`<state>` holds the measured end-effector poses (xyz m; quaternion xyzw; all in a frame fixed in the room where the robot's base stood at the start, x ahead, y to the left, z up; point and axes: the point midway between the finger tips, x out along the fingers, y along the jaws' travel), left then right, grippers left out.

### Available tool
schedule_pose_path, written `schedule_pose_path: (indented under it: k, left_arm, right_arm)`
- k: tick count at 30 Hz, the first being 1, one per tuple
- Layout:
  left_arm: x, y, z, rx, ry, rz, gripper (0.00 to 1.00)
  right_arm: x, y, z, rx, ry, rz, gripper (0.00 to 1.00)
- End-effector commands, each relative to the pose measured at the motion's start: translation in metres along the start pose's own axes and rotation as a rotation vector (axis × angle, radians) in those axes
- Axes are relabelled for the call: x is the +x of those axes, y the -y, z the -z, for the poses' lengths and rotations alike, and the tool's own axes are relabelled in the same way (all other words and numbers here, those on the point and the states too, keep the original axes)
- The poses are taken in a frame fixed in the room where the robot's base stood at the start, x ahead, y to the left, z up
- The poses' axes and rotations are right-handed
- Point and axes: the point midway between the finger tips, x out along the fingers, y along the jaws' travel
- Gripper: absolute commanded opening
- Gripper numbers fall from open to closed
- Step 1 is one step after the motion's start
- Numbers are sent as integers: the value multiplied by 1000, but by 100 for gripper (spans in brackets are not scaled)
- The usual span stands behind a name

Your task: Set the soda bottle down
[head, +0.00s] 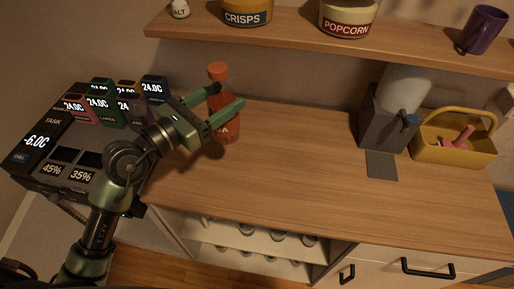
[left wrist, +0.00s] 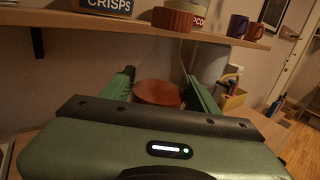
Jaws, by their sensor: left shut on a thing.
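My right gripper is not in view.
A drink dispenser with temperature displays (head: 40,140) stands at the left. A grey machine (head: 385,120) and a yellow basket (head: 455,150) stand at the right. A shelf (head: 290,38) with crisps and popcorn tubs runs above. The middle of the counter is clear.

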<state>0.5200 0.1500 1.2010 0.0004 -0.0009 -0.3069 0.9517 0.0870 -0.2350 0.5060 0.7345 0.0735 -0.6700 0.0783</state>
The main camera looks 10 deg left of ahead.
Motion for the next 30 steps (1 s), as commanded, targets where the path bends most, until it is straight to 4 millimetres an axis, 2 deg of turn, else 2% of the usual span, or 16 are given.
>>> schedule_pose_path:
  k: [8,15,18,25,30]
  left_arm:
    - [-1,0,66,-5,-5,-1,0]
    - [0,0,129,-4,-2,-1,0]
    - [0,0,145,-3,-1,-2,0]
    - [0,0,162,-2,0,-1,0]
    - [0,0,189,-5,0,-2,0]
  right_arm:
    - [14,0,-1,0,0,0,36]
    - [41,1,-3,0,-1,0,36]
    - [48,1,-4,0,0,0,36]
    - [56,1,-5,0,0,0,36]
    - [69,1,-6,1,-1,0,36]
